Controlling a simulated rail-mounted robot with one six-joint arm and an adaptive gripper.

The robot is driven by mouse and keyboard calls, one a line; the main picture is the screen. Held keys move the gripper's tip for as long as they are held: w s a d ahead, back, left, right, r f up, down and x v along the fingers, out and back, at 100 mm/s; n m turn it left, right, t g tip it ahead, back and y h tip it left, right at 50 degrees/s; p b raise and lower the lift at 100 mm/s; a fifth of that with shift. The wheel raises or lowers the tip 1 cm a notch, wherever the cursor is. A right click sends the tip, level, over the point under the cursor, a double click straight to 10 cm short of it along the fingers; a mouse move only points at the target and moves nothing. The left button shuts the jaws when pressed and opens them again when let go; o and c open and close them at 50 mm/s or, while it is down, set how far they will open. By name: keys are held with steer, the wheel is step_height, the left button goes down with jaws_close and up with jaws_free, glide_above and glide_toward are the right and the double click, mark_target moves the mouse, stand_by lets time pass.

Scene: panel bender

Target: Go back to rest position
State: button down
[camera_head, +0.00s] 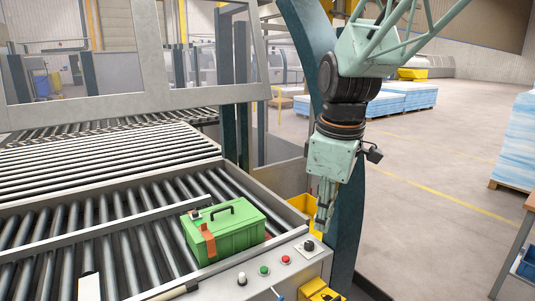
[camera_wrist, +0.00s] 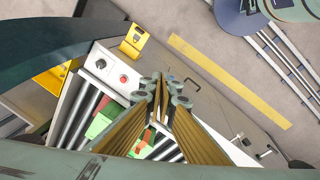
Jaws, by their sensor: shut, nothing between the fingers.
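My gripper (camera_head: 324,222) hangs from the wrist with its fingers pointing down, just right of the control panel's back end. It is shut and holds nothing. In the wrist view my gripper (camera_wrist: 163,82) shows its two fingers meeting at the tips, with part of the scene hidden behind them. A green toolbox (camera_head: 228,232) with a black handle and an orange strap stands on the rollers, left of my gripper and apart from it. Part of the green toolbox (camera_wrist: 101,124) also shows in the wrist view, left of the fingers.
The roller conveyor (camera_head: 90,150) fills the left. The control panel (camera_head: 268,277) carries several buttons and a black knob. A dark curved post (camera_head: 350,215) stands right beside my gripper. Blue stacked sheets (camera_head: 516,140) stand far right. The floor (camera_head: 440,180) between is clear.

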steer(key=s+d+f+m+b, duration=0.1)
steer(key=s+m, duration=0.3)
steer(key=s, duration=0.6)
steer(key=s+d+m+t+b, duration=0.1)
steer(key=s+d+m+b, duration=0.3)
steer(key=s, duration=0.6)
steer(key=s+d+f+m+t+b, duration=0.1)
steer(key=s+d+m+b, duration=0.1)
steer(key=s, duration=0.7)
steer(key=d+m, duration=0.1)
steer(key=m, duration=0.1)
steer(key=shift+s+f+m+b, duration=0.3)
steer(key=shift+s, duration=0.1)
stand_by(1.7)
